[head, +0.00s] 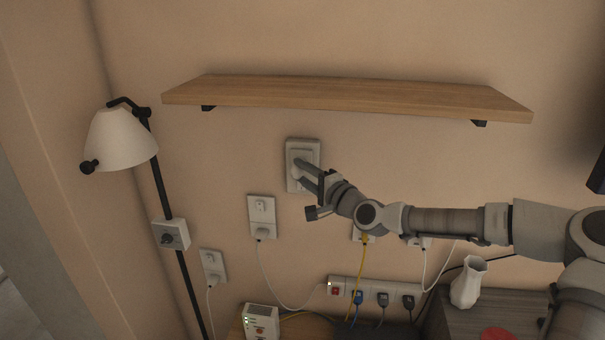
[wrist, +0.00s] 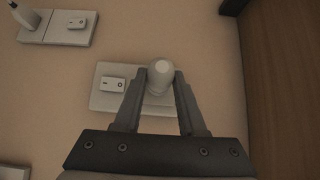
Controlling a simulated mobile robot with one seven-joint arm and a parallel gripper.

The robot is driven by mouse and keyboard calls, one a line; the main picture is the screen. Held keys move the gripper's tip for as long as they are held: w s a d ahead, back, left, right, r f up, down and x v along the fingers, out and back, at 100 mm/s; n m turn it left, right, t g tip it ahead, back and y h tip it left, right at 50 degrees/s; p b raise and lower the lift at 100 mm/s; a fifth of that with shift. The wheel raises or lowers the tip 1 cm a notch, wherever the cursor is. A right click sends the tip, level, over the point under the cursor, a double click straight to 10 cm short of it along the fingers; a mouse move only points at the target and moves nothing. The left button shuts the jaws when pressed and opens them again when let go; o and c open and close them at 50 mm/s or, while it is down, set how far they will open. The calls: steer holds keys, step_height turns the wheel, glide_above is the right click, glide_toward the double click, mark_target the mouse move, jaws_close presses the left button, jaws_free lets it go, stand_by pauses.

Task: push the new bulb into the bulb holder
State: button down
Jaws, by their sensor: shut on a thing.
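My gripper (wrist: 160,82) is shut on a white, rounded bulb (wrist: 160,72), which shows between the two fingertips in the wrist view. Behind the bulb is a pale wall plate (wrist: 104,101) with a small switch on it. In the head view, the gripper (head: 300,166) reaches in from the right to this wall plate (head: 291,150), below the shelf. The bulb's base and any holder opening behind it are hidden. I cannot tell whether the bulb touches the plate or is seated in it.
A wooden shelf (head: 345,96) runs above the gripper. A lamp (head: 120,140) on a black pole stands at the left. Another switch plate with a plug (head: 262,216) is below left. A power strip (head: 358,290) with several plugs and a white vase (head: 468,284) are lower right.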

steer(key=shift+w+d, duration=0.1)
steer(key=shift+w, duration=0.45)
steer(key=shift+c, duration=2)
jaws_free()
steer(key=shift+s, duration=0.1)
steer(key=s+a, duration=0.1)
steer(key=s, duration=0.7)
steer(key=shift+s+a, duration=0.35)
